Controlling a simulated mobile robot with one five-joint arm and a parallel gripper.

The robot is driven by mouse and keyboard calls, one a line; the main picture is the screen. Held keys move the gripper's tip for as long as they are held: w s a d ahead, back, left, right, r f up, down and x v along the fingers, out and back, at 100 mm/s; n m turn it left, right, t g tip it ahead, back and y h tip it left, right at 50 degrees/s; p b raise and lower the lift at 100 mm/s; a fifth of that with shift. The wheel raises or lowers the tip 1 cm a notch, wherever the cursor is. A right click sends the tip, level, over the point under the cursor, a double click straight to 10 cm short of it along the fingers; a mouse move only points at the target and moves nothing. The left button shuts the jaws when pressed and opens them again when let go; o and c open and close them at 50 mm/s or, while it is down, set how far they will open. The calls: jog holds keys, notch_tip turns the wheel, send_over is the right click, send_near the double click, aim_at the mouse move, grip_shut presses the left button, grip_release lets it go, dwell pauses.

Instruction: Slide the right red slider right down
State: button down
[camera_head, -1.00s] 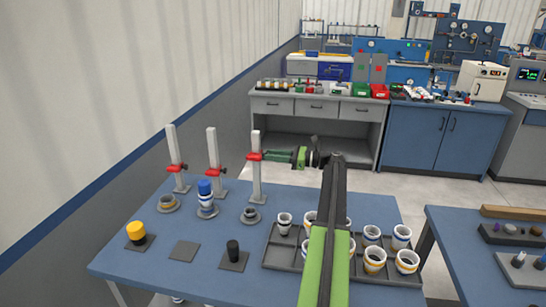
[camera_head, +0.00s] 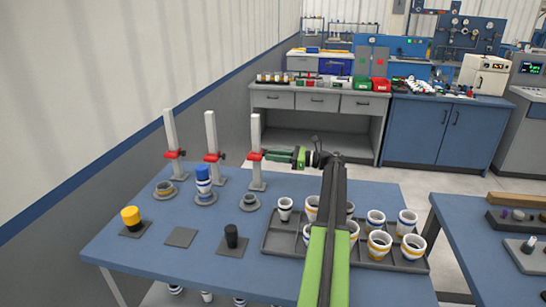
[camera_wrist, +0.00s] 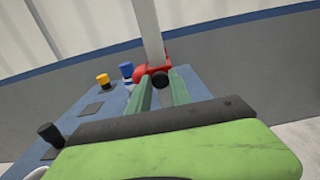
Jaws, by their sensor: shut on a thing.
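The right red slider (camera_head: 255,155) sits near the middle of its upright white post (camera_head: 256,130), slightly higher on it than the other two sliders on theirs. My gripper (camera_head: 268,155) comes in from the right and is shut on the slider's side knob. In the wrist view, my gripper's green fingers (camera_wrist: 160,88) reach to the black knob (camera_wrist: 159,77) of the red slider (camera_wrist: 141,72), with the post rising behind. The exact finger contact is small and partly hidden.
The left slider (camera_head: 174,154) and middle slider (camera_head: 213,157) sit on their own posts. A tray (camera_head: 279,248) of several white cups lies to the right, below my arm.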

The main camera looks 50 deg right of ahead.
jog(key=c, duration=1.2)
grip_release()
jog(key=v, duration=1.7)
jog(key=shift+s, duration=0.3)
